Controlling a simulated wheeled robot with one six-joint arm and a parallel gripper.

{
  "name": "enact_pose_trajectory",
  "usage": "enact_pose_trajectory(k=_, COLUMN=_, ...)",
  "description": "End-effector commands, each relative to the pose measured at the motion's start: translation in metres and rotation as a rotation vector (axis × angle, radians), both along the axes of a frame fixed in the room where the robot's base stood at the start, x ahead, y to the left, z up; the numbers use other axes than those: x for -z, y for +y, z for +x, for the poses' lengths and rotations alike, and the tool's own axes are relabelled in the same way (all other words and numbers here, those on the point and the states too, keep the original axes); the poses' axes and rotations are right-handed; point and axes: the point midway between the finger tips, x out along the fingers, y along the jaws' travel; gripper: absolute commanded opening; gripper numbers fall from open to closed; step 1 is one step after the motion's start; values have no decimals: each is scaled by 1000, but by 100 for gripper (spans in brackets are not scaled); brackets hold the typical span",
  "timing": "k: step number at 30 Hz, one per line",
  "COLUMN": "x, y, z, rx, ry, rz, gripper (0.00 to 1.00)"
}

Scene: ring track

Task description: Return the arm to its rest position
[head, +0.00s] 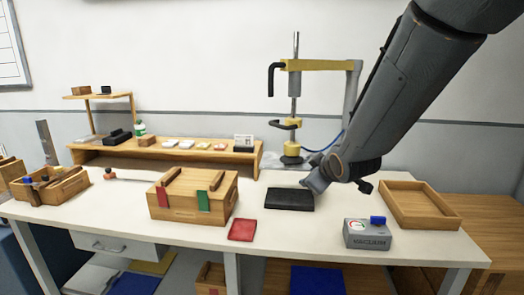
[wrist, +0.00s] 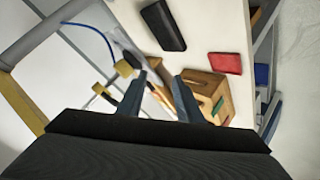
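My arm reaches in from the upper right of the head view. My gripper (head: 318,182) is low over the white table, just behind and above a flat black block (head: 289,199). In the wrist view, the two fingers of my gripper (wrist: 160,82) stand apart with a clear gap and nothing held between them. The black block also shows in the wrist view (wrist: 163,27), beyond the fingertips. Part of the gripper is hard to make out in the head view.
A wooden box (head: 178,214) and a red block (head: 242,230) lie left of the gripper. A grey vacuum box (head: 367,242) and an empty wooden tray (head: 440,222) stand to the right. A yellow-armed press stand (head: 320,65) rises behind. A low wooden shelf (head: 150,151) holds small items.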

Motion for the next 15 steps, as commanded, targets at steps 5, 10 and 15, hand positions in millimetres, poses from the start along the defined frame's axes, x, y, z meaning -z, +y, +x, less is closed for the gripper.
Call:
enact_pose_trajectory(k=5, x=48, y=-28, z=-59, rx=197, ry=242, rz=99, gripper=32)
enact_pose_trajectory(k=10, x=97, y=-49, z=-153, rx=471, ry=547, rz=219, gripper=32)
enact_pose_trajectory(k=15, x=120, y=-52, z=-229, rx=680, ry=764, rz=295, gripper=32)
